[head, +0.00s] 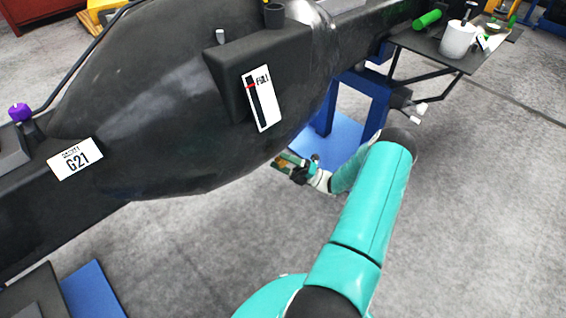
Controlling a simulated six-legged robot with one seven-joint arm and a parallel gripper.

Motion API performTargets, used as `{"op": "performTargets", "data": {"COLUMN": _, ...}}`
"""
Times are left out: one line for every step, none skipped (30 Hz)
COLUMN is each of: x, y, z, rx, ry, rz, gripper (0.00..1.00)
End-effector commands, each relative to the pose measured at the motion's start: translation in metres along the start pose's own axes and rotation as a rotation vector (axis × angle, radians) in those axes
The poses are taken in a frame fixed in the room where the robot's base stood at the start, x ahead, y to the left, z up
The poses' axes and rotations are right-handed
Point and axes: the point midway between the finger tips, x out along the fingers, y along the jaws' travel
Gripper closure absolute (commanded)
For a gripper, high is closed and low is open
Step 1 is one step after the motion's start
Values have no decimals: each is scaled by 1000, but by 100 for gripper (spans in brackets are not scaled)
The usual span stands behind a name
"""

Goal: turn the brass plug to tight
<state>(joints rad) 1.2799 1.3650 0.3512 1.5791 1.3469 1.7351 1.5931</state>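A large dark casting (180,110) with a rounded belly fills the upper left of the head view. My teal arm reaches up from the bottom, and my gripper (287,165) is low beside the underside of the casting. Small green and tan parts show at its tip; I cannot tell whether they are fingers or something held. I cannot make out the brass plug. Whether the gripper is open or shut is too small to tell.
A blue stand (357,105) and a blue floor plate (333,143) are just behind my gripper. A dark shelf (425,44) at upper right holds a white pot (458,40) and a green cylinder (427,19). A purple knob (19,112) is at far left. Grey floor is clear at right.

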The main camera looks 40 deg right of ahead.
Motion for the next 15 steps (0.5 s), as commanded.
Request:
{"op": "performTargets", "data": {"x": 0, "y": 0, "z": 0, "rx": -1, "ry": 0, "rz": 0, "gripper": 24}}
{"op": "performTargets", "data": {"x": 0, "y": 0, "z": 0, "rx": -1, "ry": 0, "rz": 0, "gripper": 24}}
{"op": "performTargets", "data": {"x": 0, "y": 0, "z": 0, "rx": -1, "ry": 0, "rz": 0, "gripper": 24}}
{"op": "performTargets", "data": {"x": 0, "y": 0, "z": 0, "rx": -1, "ry": 0, "rz": 0, "gripper": 24}}
{"op": "performTargets", "data": {"x": 0, "y": 0, "z": 0, "rx": -1, "ry": 0, "rz": 0, "gripper": 24}}
{"op": "performTargets", "data": {"x": -2, "y": 0, "z": 0, "rx": -1, "ry": 0, "rz": 0, "gripper": 24}}
{"op": "performTargets", "data": {"x": -3, "y": 0, "z": 0, "rx": -2, "ry": -1, "rz": 0, "gripper": 24}}
{"op": "performTargets", "data": {"x": -6, "y": 0, "z": 1, "rx": -2, "ry": -1, "rz": 0, "gripper": 24}}
{"op": "performTargets", "data": {"x": -10, "y": 0, "z": 1, "rx": -2, "ry": -2, "rz": 0, "gripper": 24}}
{"op": "performTargets", "data": {"x": -14, "y": 0, "z": 1, "rx": -2, "ry": -3, "rz": -1, "gripper": 24}}
{"op": "performTargets", "data": {"x": -18, "y": 0, "z": 1, "rx": -1, "ry": -3, "rz": -1, "gripper": 24}}
{"op": "performTargets", "data": {"x": -25, "y": 0, "z": 0, "rx": -1, "ry": -3, "rz": -1, "gripper": 24}}
{"op": "performTargets", "data": {"x": -31, "y": 0, "z": 0, "rx": -1, "ry": -2, "rz": -1, "gripper": 24}}
{"op": "performTargets", "data": {"x": -38, "y": 0, "z": 1, "rx": -1, "ry": -3, "rz": -1, "gripper": 24}}
{"op": "performTargets", "data": {"x": -46, "y": 0, "z": 1, "rx": -1, "ry": -4, "rz": -2, "gripper": 24}}
